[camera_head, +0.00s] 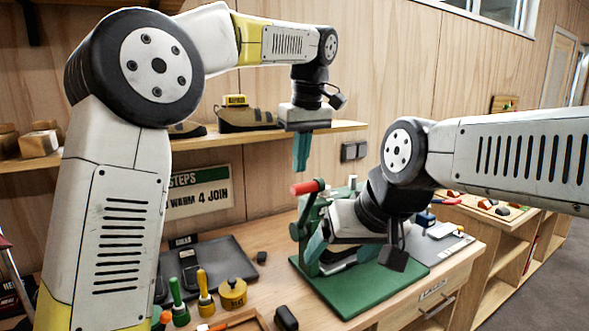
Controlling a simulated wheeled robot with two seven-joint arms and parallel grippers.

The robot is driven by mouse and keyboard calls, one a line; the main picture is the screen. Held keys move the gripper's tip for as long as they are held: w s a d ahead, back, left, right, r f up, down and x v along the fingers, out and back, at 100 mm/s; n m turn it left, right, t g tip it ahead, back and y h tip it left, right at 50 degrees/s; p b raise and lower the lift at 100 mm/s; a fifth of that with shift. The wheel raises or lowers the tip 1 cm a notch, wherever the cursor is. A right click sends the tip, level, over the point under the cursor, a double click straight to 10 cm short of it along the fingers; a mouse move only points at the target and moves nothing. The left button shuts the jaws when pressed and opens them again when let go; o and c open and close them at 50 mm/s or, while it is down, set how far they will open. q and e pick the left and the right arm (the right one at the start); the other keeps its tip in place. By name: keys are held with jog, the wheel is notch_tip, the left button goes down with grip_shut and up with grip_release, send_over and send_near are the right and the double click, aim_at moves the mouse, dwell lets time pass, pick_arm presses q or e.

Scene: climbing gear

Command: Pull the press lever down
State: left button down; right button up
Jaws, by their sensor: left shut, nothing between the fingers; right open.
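The green press (304,222) stands on a green base plate (372,290) on the workbench. Its lever (306,187) has a red grip that points left near the top of the press. My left gripper (301,168) hangs above the red grip with its teal fingers shut and empty, pointing down. They look apart from the grip. My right gripper (336,262) is low at the press, its teal fingers open around the front of it. My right wrist hides much of the press's right side, and I cannot tell what lies between those fingers.
A dark mat (228,258) lies left of the press. Green- and yellow-handled tools (205,298) and a yellow tin (233,293) stand near the front. A shelf (215,137) with climbing shoes (248,117) runs along the wall behind my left gripper.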

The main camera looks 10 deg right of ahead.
pick_arm(q)
jog(key=shift+s+d+f, duration=0.25)
jog(key=shift+s+f, duration=0.3)
jog(key=shift+f, duration=0.3)
